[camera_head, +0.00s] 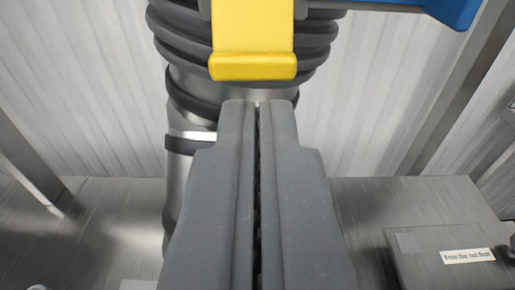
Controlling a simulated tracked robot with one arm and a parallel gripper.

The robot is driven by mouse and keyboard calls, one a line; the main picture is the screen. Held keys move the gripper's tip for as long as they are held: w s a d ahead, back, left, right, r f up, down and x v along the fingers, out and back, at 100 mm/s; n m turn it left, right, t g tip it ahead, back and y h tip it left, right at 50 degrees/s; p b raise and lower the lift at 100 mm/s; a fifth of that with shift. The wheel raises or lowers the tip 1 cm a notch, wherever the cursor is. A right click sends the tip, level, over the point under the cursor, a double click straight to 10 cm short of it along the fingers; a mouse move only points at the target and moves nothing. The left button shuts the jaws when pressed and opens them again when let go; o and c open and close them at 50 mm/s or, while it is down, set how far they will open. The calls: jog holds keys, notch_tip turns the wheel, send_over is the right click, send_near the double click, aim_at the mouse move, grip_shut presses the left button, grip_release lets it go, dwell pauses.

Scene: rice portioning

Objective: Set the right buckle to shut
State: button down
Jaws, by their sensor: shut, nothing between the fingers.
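A yellow part (253,45), flat with a thicker lower lip, hangs at the top centre in front of a dark ribbed collar. It looks like a buckle tab; I cannot tell whether it is the right buckle or whether it is latched. My gripper (258,103) points up the middle of the view, with its two grey fingers together and nothing between them. The fingertips show just below the yellow lip, with a small gap in the picture. The gripper hides part of the metal pipe behind it.
A dark ribbed collar (185,35) tops a metal pipe (178,185). A blue bar (425,8) crosses the top right. A metal box (440,262) with a white label (467,256) stands at the lower right. A metal post (25,160) is at the left.

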aim_at(260, 73)
jog(key=shift+w+a+f, duration=0.1)
jog(key=shift+w+f, duration=0.05)
jog(key=shift+w, duration=1.65)
